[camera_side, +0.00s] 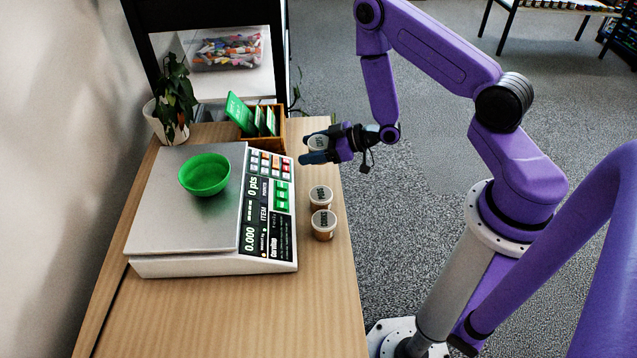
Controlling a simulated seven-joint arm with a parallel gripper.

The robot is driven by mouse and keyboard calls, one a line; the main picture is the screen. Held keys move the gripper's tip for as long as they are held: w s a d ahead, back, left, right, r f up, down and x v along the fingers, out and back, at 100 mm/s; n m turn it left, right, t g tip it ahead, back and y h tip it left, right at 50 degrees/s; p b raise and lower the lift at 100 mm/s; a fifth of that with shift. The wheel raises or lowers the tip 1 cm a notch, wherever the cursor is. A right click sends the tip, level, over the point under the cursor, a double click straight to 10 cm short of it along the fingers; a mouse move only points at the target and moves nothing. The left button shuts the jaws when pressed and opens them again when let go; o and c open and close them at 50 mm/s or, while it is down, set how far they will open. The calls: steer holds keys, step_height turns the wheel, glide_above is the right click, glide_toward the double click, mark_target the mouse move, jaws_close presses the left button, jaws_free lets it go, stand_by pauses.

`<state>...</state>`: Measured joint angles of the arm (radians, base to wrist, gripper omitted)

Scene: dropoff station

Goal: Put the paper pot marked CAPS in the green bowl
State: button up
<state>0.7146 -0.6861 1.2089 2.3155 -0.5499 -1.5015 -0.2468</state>
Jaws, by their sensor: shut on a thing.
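My gripper (316,149) is near the far right edge of the table, its fingers closed around a small paper pot (317,142). The pot is partly hidden by the fingers; its lid mark is too small to read surely, and I cannot tell if its base touches the table. The green bowl (205,174) stands upright on the scale's metal plate, to the left of and nearer than my gripper. It looks empty.
Two more marked paper pots, a farther one (320,198) and a nearer one (323,225), stand right of the scale (190,268). A wooden box (262,143) with green cards and a potted plant (172,105) stand behind. The table's front (235,320) is clear.

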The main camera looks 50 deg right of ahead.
mark_target(313, 184)
steer(key=shift+f, duration=4.7)
steer(key=shift+f, duration=0.2)
steer(key=o, duration=1.2)
steer(key=f+v, duration=0.1)
steer(key=v, duration=1.6)
steer(key=w+a+r+n+g+h, duration=0.2)
steer(key=a+r+n+g+h, duration=0.35)
steer(key=a+r+g, duration=0.45)
steer(key=shift+g+h, duration=0.6)
steer(key=shift+h, duration=0.15)
steer(key=s+a+r, duration=0.1)
steer(key=s+r, duration=0.4)
steer(key=s, duration=0.1)
steer(key=s+a+r, duration=0.1)
steer(key=s+r, duration=0.4)
steer(key=s, duration=0.1)
steer(key=s+a+r, duration=0.1)
steer(key=s+r, duration=0.4)
steer(key=s, duration=0.1)
steer(key=shift+s+a+r, duration=0.15)
steer(key=shift+s+a, duration=0.05)
steer(key=shift+s, duration=0.1)
